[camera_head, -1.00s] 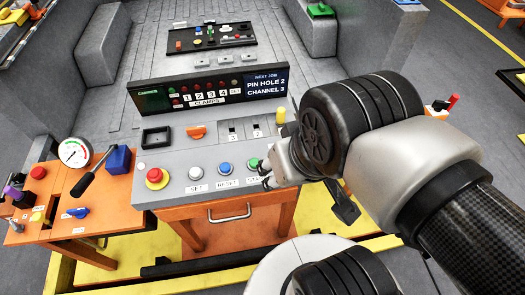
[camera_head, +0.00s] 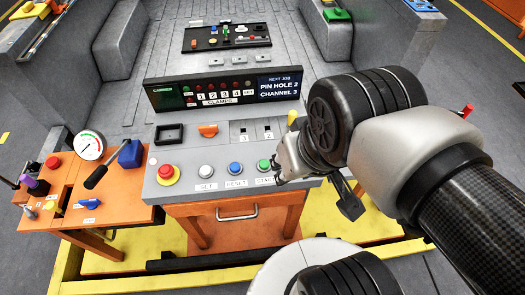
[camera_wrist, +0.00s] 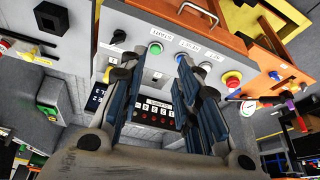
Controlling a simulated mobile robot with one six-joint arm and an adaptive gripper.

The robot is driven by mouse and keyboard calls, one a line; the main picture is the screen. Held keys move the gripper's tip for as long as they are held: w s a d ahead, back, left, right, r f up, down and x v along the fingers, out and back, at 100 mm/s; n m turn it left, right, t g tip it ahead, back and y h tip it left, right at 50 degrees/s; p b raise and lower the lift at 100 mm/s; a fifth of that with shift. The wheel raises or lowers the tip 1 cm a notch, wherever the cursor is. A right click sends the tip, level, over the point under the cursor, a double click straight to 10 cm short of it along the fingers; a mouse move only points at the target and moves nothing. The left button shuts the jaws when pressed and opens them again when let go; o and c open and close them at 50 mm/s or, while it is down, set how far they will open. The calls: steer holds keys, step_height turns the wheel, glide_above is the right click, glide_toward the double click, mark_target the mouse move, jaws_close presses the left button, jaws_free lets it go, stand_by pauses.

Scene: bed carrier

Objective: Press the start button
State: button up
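The green start button (camera_head: 264,165) is at the right end of the button row on the grey control panel (camera_head: 187,187), with a START label below it. My gripper (camera_head: 283,168) is just right of the button in the head view; its fingertips are partly hidden by my wrist. In the wrist view the green button (camera_wrist: 155,48) shows between the two spread fingers of my gripper (camera_wrist: 154,65). The fingers are apart with nothing held. I cannot tell how far the tips are from the panel, but no contact shows.
The blue reset button (camera_head: 235,168), white set button (camera_head: 206,171) and red stop button (camera_head: 168,173) sit left in the same row. An orange side table (camera_head: 120,200) with a gauge is at left.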

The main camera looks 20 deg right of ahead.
steer(key=shift+g, duration=0.5)
steer(key=w+p, duration=0.1)
steer(key=w+r+p, duration=0.1)
steer(key=w, duration=0.1)
steer(key=w+r+p, duration=0.1)
steer(key=w+p, duration=0.1)
steer(key=shift+r, duration=0.25)
steer(key=c, duration=0.4)
steer(key=shift+m+g, duration=0.4)
steer(key=shift+g, duration=0.2)
steer(key=w+p, duration=0.5)
steer(key=w, duration=0.1)
steer(key=shift+w+f, duration=0.2)
jaws_close()
steer(key=w+f+m+g+p, duration=0.1)
steer(key=w+f+g+p, duration=0.1)
steer(key=w+f+p, duration=0.4)
steer(key=shift+w+f+p, duration=0.3)
steer(key=shift+f+p, duration=1.05)
steer(key=shift+p, duration=0.25)
